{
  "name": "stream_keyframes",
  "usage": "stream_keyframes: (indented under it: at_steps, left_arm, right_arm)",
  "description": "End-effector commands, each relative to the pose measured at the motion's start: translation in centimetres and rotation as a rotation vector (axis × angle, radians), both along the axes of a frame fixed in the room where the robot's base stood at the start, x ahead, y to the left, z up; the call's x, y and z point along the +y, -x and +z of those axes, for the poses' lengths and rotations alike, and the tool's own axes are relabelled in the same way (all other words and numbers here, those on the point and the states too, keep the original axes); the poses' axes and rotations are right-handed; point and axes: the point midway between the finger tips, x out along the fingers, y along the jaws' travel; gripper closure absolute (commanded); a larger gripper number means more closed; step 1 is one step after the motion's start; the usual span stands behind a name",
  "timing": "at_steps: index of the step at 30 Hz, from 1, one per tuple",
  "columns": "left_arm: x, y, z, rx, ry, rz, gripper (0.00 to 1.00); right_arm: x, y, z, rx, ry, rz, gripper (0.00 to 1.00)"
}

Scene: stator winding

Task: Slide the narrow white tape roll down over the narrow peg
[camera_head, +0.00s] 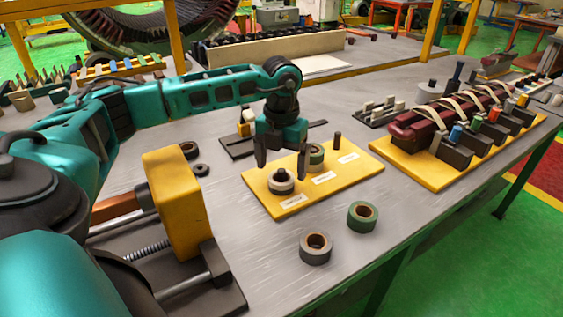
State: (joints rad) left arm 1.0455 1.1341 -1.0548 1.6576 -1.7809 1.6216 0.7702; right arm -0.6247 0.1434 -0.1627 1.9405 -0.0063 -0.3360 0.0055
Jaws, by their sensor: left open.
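A white tape roll (281,187) sits around a dark peg (282,173) at the left end of the yellow board (334,184), and the peg's top shows through its middle. The roll appears to lie low on the board; any small gap under it cannot be told. My left gripper (282,167) is open, pointing down just above this roll, its fingers apart and not visibly touching it. A second pale and green roll (316,155) stands behind the right finger, partly hidden. A bare dark peg (337,142) stands at the board's far end. My right gripper is not in view.
A grey tape roll (315,248) and a green tape roll (361,216) lie on the table in front of the board. A yellow vise-like block (176,203) stands at left. A yellow tray with dark red parts (437,173) lies at right.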

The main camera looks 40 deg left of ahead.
Motion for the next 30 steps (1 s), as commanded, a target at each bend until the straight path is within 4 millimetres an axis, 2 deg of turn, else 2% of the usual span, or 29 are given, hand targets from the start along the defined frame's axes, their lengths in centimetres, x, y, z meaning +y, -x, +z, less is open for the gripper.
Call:
stream_keyframes:
  at_steps: [5, 12, 18, 24, 30]
  left_arm:
    - [0.0, -0.1, 2.3, -0.006, 0.001, 0.0, 0.09]
    - [0.0, -0.1, 7.7, -0.007, 0.001, 0.0, 0.09]
    - [-0.1, -0.1, 11.2, -0.005, 0.002, -0.001, 0.09]
    - [0.0, 0.0, 12.7, -0.002, 0.0, 0.001, 0.09]
    - [0.0, 0.0, 12.8, -0.001, 0.001, 0.0, 0.09]
  right_arm:
    - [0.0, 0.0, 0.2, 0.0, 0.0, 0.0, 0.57]
    - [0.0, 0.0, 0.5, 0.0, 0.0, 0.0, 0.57]
    - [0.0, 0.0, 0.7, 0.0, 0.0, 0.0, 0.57]
    - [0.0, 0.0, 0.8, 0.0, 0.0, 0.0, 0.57]
    - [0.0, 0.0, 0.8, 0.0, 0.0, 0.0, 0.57]
